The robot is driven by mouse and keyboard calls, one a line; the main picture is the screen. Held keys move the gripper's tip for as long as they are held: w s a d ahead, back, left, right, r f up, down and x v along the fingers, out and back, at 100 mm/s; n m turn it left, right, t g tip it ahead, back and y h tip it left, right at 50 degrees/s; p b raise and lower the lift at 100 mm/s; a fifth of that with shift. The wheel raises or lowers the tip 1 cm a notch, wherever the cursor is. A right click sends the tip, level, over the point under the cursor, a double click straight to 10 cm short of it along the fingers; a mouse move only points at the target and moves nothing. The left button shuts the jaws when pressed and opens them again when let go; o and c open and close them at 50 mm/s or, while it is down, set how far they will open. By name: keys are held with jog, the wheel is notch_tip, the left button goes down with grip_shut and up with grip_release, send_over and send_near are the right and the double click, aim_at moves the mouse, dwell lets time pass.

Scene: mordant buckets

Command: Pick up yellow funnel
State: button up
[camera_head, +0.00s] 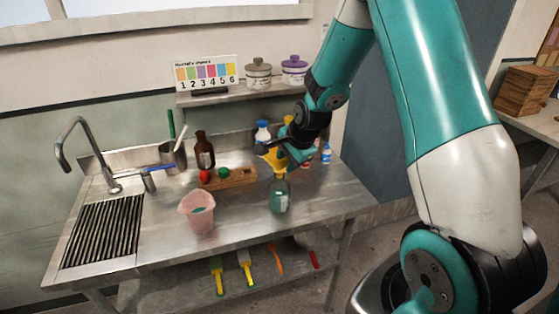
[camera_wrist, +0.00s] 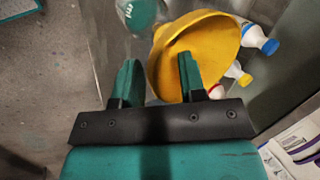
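The yellow funnel (camera_head: 274,160) shows at the mouth of a greenish glass bottle (camera_head: 280,196) on the steel counter; whether its spout sits in the neck I cannot tell. My gripper (camera_head: 287,154) is close beside the funnel and partly covers it. In the wrist view, my gripper (camera_wrist: 158,76) has its two fingers wide apart. The right finger overlaps the bowl of the funnel (camera_wrist: 215,40), and the funnel's left rim shows in the gap between the fingers. I cannot tell whether either finger touches it. Part of the bottle (camera_wrist: 138,12) shows above the fingers.
Small capped bottles (camera_head: 326,155) stand right of my gripper. A wooden rack (camera_head: 238,178), a brown bottle (camera_head: 204,150) and a pink bucket (camera_head: 197,212) are to the left. A shelf (camera_head: 240,94) with jars is above. The counter's front right is clear.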

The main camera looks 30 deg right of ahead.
grip_shut()
notch_tip(320, 180, up, 10)
jog(key=b, duration=0.2)
jog(key=shift+b, duration=0.3)
jog(key=shift+r, duration=0.15)
jog(key=shift+r+p, duration=2.1)
jog(key=shift+r, duration=0.25)
